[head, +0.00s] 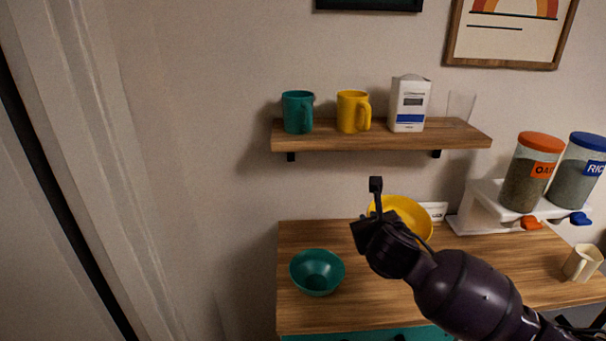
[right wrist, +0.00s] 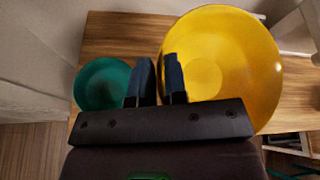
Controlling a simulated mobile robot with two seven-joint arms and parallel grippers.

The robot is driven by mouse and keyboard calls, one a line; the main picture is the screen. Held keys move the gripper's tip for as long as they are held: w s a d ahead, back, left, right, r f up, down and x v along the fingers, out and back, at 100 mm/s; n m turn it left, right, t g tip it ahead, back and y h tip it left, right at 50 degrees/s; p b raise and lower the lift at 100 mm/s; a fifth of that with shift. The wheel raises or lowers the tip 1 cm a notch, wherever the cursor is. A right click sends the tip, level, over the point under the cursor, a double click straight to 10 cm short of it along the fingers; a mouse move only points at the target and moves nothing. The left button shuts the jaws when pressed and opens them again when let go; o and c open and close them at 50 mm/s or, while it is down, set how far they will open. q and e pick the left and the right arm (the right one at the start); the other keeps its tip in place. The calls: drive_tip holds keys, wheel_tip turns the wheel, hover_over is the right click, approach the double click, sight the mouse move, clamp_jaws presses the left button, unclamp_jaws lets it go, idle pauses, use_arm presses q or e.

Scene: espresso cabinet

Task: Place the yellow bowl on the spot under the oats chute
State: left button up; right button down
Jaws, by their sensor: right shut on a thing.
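The yellow bowl (head: 408,212) is at the back of the wooden counter in the head view, partly hidden by my right arm. It fills much of the right wrist view (right wrist: 235,60). My right gripper (head: 375,212) is shut on its left rim, with one finger inside and one outside, as the right wrist view (right wrist: 158,80) shows. The bowl looks close to the wrist camera; whether it touches the counter is hard to tell. The oats dispenser (head: 528,180) has an orange lid and an orange chute (head: 531,223) above the counter, right of the bowl. My left gripper is out of view.
A teal bowl (head: 317,272) stands on the counter (head: 300,315), left of my right gripper. The blue-lidded rice dispenser (head: 576,172) is beside the oats. A cream cup (head: 582,263) stands at the right. A shelf (head: 380,138) with mugs and a carton hangs above.

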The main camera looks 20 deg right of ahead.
drive_tip(key=s+a+f+n+y, duration=0.3)
drive_tip(key=s+a+f+y, duration=0.1)
drive_tip(key=s+a, duration=0.4)
drive_tip(key=shift+a+f+t+b, duration=0.3)
drive_tip(key=shift+a+t+b, duration=0.1)
drive_tip(key=shift+a, duration=0.5)
drive_tip(key=shift+s, duration=0.1)
